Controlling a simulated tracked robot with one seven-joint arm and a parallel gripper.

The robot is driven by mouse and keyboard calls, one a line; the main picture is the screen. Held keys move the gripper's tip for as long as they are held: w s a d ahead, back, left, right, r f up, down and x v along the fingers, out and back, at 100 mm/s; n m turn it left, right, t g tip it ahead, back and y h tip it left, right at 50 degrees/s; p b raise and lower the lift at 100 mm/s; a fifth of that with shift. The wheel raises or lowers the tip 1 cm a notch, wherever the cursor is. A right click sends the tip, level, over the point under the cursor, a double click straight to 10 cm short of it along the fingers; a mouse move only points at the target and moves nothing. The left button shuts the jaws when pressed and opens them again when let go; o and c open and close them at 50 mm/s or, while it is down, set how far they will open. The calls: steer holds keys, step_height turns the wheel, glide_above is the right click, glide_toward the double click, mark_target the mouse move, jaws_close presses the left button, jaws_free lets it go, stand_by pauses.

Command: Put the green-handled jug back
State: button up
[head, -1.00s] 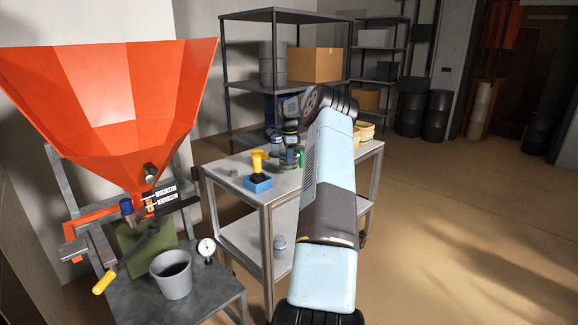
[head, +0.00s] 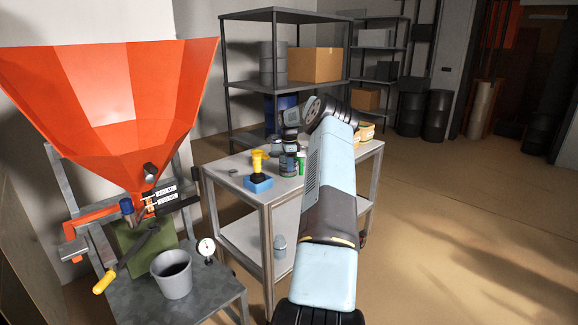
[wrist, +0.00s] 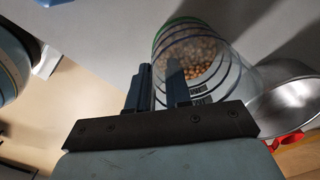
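In the wrist view a clear jug (wrist: 212,72) with tan grains inside stands close beyond my fingers, with green at its far edge. In the head view a strip of green (head: 301,160), likely its handle, shows on the worktable beside my arm; my arm hides the rest. My gripper (wrist: 160,85) is open, with a clear gap between its two dark fingers. The right finger overlaps the jug in the picture; I cannot tell whether it touches. In the head view my gripper (head: 291,117) is above the table's back part.
The worktable (head: 225,172) carries a blue block (head: 258,183) with a yellow-handled tool (head: 259,160) and a dark jar (head: 289,165). A metal bowl (wrist: 290,95) is right of the jug. An orange hopper (head: 110,100) and grey cup (head: 172,273) stand left.

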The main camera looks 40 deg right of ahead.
steer(key=shift+o, duration=1)
step_height(320, 180, up, 12)
steer(key=shift+f, duration=0.1)
steer(key=s+a+r+n+h, duration=0.1)
steer(key=a+r+n, duration=0.2)
steer(key=a+r, duration=0.45)
steer(key=s+a+r+n+t, duration=0.1)
steer(key=a+r+n, duration=0.25)
steer(key=a, duration=0.65)
steer(key=s+a+r+n+h, duration=0.1)
steer(key=s+a+r+n, duration=0.15)
steer(key=a+r, duration=0.5)
steer(key=s+a+r+n+t, duration=0.1)
steer(key=s+a+r+n, duration=0.25)
steer(key=s+a, duration=0.55)
steer(key=s+a+f+n+t, duration=0.1)
steer(key=s+a+n, duration=0.3)
steer(key=s+a, duration=0.6)
steer(key=s+a+f+n+t, duration=0.15)
steer(key=s+a+n, duration=0.4)
steer(key=s, duration=0.75)
steer(key=s+a+f+n+t+y, duration=0.1)
steer(key=s+a+f+n+y, duration=0.1)
steer(key=s+f, duration=0.3)
steer(key=s, duration=0.3)
steer(key=shift+s+a+f, duration=0.15)
steer(key=shift+s+a, duration=0.1)
steer(key=shift+s, duration=0.15)
